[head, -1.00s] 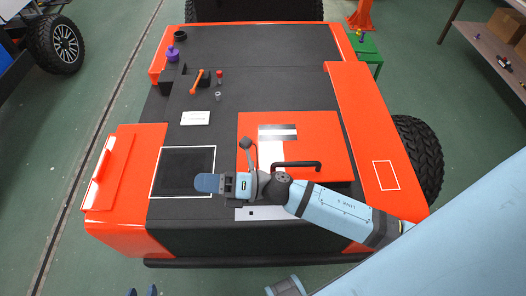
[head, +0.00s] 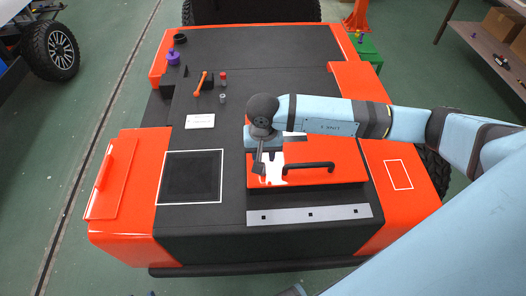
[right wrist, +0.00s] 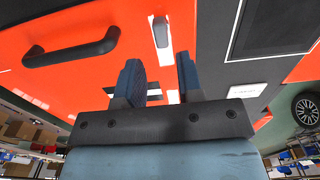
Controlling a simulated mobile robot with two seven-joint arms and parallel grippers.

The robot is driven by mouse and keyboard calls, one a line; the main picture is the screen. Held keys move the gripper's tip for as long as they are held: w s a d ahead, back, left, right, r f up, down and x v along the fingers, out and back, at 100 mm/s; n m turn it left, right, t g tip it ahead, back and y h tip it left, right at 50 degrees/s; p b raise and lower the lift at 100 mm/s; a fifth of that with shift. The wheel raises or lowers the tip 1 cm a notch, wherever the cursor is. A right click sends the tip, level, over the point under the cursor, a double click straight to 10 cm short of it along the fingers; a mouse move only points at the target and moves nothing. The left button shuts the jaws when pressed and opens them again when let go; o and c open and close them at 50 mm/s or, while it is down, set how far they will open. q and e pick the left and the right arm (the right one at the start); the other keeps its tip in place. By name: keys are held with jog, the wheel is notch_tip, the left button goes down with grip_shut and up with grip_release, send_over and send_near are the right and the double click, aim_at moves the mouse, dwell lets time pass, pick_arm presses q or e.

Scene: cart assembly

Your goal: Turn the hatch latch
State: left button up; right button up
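The orange hatch (head: 335,178), with a black bar handle (head: 308,167), lies closed on top of the cart. In the right wrist view, the latch (right wrist: 161,32) is a short grey lever on the orange panel, beside the black handle (right wrist: 70,48). In the head view I cannot make out the latch; my right wrist covers that area. My left gripper is not seen.
A black square panel with a white outline (head: 190,177) lies left of the hatch. A white label plate (head: 200,121), an orange lever (head: 201,83), a red-topped knob (head: 223,78) and a purple knob (head: 173,57) are farther back. A grey strip (head: 310,214) runs in front of the hatch.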

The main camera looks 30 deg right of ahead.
notch_tip(320, 180, down, 5)
jog(key=b, duration=0.2)
jog(key=shift+f+b, duration=0.1)
jog(key=shift+b, duration=0.3)
jog(key=shift+f+b, duration=0.6)
jog(key=shift+f, duration=0.1)
jog(key=shift+r, duration=0.15)
jog(key=c, duration=0.6)
jog(key=shift+o, duration=0.2)
jog(key=n, duration=0.3)
jog(key=shift+w+r, duration=0.1)
jog(key=shift+w, duration=0.05)
jog(key=n, duration=1.3)
jog(key=shift+a+n, duration=0.15)
jog(key=shift+n, duration=0.35)
jog(key=shift+a+n, duration=0.1)
jog(key=shift+n, duration=0.3)
jog(key=o, duration=0.5)
jog(key=shift+c, duration=0.2)
jog(key=o, duration=0.3)
jog(key=shift+s, duration=0.2)
